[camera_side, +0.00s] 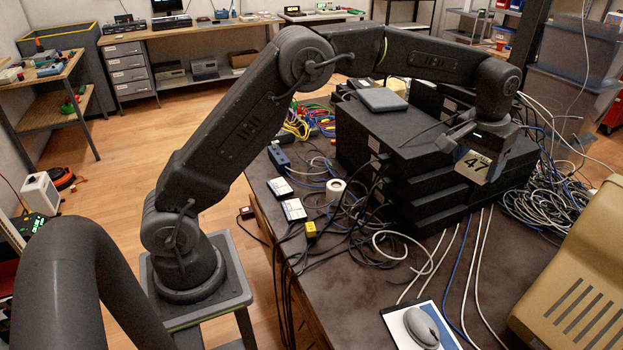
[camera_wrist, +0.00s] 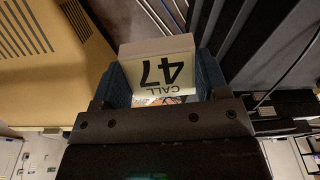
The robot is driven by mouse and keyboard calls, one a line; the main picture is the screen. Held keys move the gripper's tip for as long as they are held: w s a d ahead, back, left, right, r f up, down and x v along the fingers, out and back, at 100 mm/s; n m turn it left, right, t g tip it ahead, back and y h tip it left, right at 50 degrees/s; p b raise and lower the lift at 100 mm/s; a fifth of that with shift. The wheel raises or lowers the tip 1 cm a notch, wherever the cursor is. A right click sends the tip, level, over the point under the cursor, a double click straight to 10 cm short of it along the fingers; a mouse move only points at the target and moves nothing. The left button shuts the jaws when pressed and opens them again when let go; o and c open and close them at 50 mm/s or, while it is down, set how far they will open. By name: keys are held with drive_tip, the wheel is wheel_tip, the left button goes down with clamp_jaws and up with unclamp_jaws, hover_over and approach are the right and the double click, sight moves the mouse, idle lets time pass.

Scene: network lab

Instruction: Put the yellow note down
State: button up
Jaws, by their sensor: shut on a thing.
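The yellow note (camera_side: 474,166) is a pale yellow slip printed "CALL 47". It hangs in front of the stack of black network boxes (camera_side: 420,170) in the side view. My gripper (camera_side: 468,143) is shut on the note and holds it up off the table. In the wrist view the note (camera_wrist: 158,64) sits between the two blue-grey fingers of my gripper (camera_wrist: 160,82), its print upside down. The note's inner edge is hidden by the gripper body in the wrist view.
The dark table (camera_side: 370,285) carries tangled cables, a tape roll (camera_side: 336,185), a small yellow block (camera_side: 311,229) and a grey mouse (camera_side: 421,327) on a white pad. A beige vented case (camera_side: 575,275) stands at the right. A grey slab (camera_side: 382,100) lies on the stack.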

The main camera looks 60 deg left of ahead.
drive_tip(key=s+a+n+y, duration=0.1)
drive_tip(key=s+a+n, duration=0.25)
drive_tip(key=a, duration=1.15)
drive_tip(key=s+a+n, duration=0.2)
drive_tip(key=a+n, duration=0.3)
drive_tip(key=a, duration=1)
drive_tip(key=s+a+n+g, duration=0.2)
drive_tip(key=s+a+n, duration=0.6)
drive_tip(key=s+a, duration=1.3)
hover_over(311, 177)
drive_tip(key=shift+m, duration=0.25)
drive_tip(key=f, duration=2.4)
drive_tip(key=shift+d+f, duration=0.3)
drive_tip(key=shift+f, duration=2.1)
drive_tip(key=shift+f, duration=0.1)
